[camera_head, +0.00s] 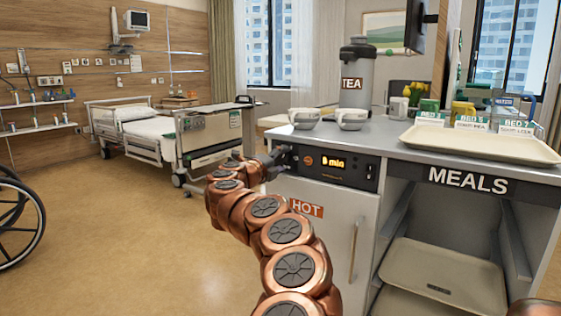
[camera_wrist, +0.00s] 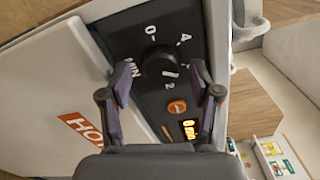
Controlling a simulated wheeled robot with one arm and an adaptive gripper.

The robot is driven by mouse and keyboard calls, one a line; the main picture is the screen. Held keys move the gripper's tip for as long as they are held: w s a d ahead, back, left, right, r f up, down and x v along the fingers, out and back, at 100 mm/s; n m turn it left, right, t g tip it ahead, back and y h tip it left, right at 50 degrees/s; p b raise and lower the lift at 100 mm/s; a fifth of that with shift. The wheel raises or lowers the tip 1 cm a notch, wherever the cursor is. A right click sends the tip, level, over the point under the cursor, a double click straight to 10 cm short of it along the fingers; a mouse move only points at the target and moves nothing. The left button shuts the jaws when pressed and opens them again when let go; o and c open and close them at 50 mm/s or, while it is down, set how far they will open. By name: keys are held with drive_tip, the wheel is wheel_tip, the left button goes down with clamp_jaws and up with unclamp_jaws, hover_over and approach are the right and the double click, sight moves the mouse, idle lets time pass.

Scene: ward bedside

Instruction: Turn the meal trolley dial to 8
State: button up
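The black round dial (camera_wrist: 160,66) is on the dark control panel (camera_wrist: 190,45), with white marks around it. In the wrist view my gripper (camera_wrist: 160,94) is open, with one finger on each side of the panel picture and the dial between and just beyond the tips. I see no contact with the dial. In the head view my gripper (camera_head: 277,160) is at the left end of the panel (camera_head: 315,178) and hides the dial. An orange round button (camera_wrist: 177,107) sits between dial and display.
The trolley's top (camera_head: 385,135) carries a tea urn (camera_head: 356,80), two white cups and a beige tray (camera_head: 480,143). Below the panel is a door marked HOT (camera_head: 340,225) with a vertical handle. A wheelchair wheel (camera_head: 20,220) is at the left; the floor between is clear.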

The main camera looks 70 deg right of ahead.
drive_tip(key=shift+a, duration=0.1)
drive_tip(key=v, duration=1.2)
idle(0.4)
idle(0.4)
